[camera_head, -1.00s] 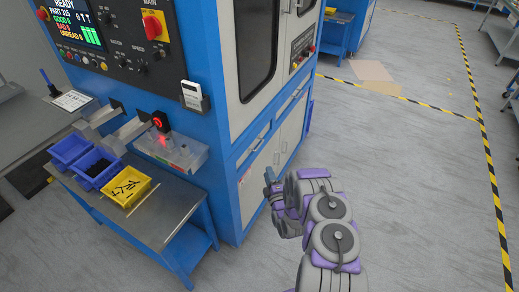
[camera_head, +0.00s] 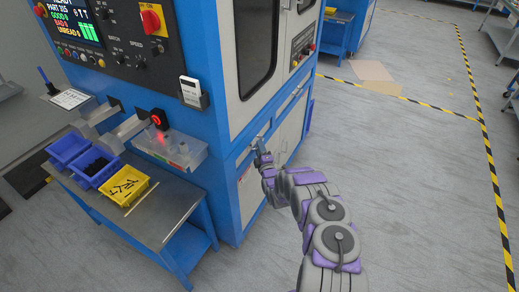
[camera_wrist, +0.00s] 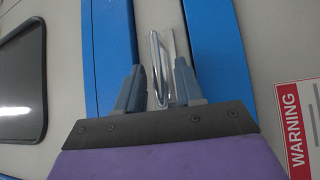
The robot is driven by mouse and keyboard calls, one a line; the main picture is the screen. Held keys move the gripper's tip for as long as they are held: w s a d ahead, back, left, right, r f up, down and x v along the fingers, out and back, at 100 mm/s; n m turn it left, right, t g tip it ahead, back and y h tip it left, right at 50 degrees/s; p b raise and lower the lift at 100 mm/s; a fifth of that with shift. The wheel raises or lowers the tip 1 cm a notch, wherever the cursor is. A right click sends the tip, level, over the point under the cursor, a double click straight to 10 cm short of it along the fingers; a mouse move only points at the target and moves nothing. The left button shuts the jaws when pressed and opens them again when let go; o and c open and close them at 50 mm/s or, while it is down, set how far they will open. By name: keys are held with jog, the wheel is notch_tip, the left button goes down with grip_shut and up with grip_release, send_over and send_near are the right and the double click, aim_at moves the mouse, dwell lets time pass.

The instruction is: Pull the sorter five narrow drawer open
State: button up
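The narrow drawer (camera_wrist: 148,14) shows in the wrist view as a grey front between two blue frame strips. Its shiny metal bar handle (camera_wrist: 156,62) stands out from the front. My gripper (camera_wrist: 158,88) is open, with one blue-grey finger on each side of the handle. A gap shows between the handle and the left finger; contact with the right finger cannot be told. In the head view my gripper (camera_head: 258,145) is at the drawer row of the blue sorter (camera_head: 215,140), below the window door. The drawer looks closed there, partly hidden by my gripper.
Lower cabinet doors sit beneath the drawer row. A red warning label (camera_wrist: 297,125) is on the panel at right in the wrist view. A metal side table (camera_head: 165,215) with blue bins (camera_head: 68,147) and a yellow bin (camera_head: 124,186) stands left.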

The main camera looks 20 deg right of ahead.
jog(key=shift+w, duration=0.2)
jog(key=c, duration=0.6)
grip_shut()
